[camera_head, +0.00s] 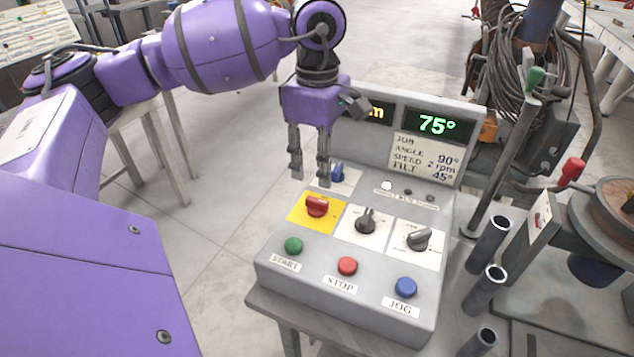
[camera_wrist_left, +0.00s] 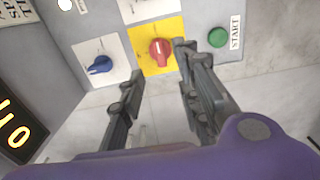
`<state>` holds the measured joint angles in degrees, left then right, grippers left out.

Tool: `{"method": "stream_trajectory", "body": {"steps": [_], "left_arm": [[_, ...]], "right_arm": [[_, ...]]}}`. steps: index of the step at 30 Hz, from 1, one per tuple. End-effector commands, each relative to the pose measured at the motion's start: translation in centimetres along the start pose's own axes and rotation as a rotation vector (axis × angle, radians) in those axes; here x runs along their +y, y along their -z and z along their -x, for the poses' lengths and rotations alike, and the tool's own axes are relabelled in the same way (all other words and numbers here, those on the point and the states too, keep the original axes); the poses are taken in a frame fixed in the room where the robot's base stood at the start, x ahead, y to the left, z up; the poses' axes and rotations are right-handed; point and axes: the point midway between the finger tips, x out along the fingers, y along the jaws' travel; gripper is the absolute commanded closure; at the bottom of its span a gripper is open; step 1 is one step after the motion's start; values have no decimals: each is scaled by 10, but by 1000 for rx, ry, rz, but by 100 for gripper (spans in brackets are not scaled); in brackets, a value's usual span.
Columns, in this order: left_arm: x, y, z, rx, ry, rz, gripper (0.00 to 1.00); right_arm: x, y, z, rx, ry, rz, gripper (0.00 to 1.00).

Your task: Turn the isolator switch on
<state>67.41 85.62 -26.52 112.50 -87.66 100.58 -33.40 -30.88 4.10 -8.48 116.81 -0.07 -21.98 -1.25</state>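The isolator switch appears to be the red rotary knob (camera_head: 317,206) on a yellow plate (camera_head: 303,219), at the left of the grey control panel (camera_head: 270,262). The red knob also shows in the left wrist view (camera_wrist_left: 159,50), ahead of and between the finger lines. My left gripper (camera_head: 310,181) points down above the panel's left side, near the knob and apart from it. In the left wrist view its two fingers (camera_wrist_left: 158,58) are spread with nothing between them. My right gripper is in neither view.
A blue knob (camera_head: 337,173) sits behind the red one. Two black-and-grey knobs (camera_head: 366,221) (camera_head: 418,239) are to its right. Green (camera_head: 293,245), red (camera_head: 347,266) and blue (camera_head: 406,287) buttons line the front. The display (camera_head: 437,124) reads 75°. Metal tubes (camera_head: 489,243) stand right of the panel.

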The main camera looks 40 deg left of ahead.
Motion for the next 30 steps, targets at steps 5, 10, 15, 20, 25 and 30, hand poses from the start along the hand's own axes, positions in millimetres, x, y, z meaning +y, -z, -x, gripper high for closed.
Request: {"method": "stream_trajectory", "body": {"steps": [5, 10, 15, 20, 25, 30], "left_arm": [[0, 0, 27, 0, -1, 0, 69], [0, 0, 37, 0, 0, 0, 69], [0, 0, 38, 1, 1, 0, 69], [0, 0, 37, 1, 1, 0, 69], [0, 0, 37, 0, 1, 0, 69], [0, 0, 37, 1, 1, 0, 69]], "right_arm": [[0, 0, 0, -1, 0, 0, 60], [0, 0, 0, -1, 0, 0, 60], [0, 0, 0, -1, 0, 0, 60], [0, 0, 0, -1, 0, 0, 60], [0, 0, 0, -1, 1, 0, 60], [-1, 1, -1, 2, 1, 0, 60]]}}
